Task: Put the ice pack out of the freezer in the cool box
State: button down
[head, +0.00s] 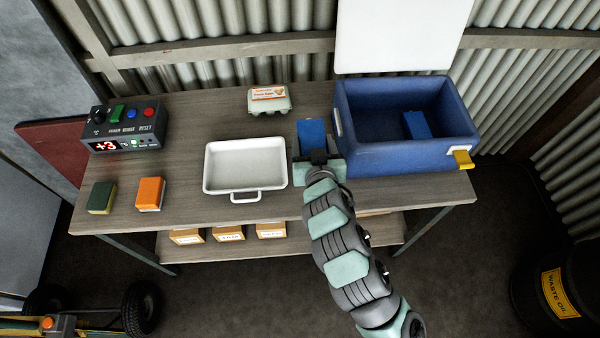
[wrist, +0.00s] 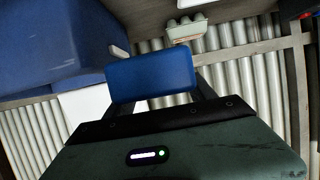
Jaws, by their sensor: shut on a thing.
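My gripper (head: 318,160) is shut on a blue ice pack (head: 312,133) just left of the cool box. In the wrist view the held ice pack (wrist: 150,78) sits between the dark fingers, a blue block with rounded corners. The blue cool box (head: 408,154) stands open at the right of the bench, with its white lid (head: 400,35) raised behind it. Another blue block (head: 416,124) lies inside the cool box on its right side. The cool box wall also shows at the upper left of the wrist view (wrist: 50,50).
A white tray (head: 245,196) stands left of my gripper. An egg carton (head: 268,99) is behind it.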

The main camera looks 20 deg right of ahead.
notch_tip(320, 180, down, 17)
jog(key=b, duration=0.4)
jog(key=shift+f, duration=0.2)
jog(key=shift+f, duration=0.15)
jog(key=shift+c, duration=1.6)
grip_release()
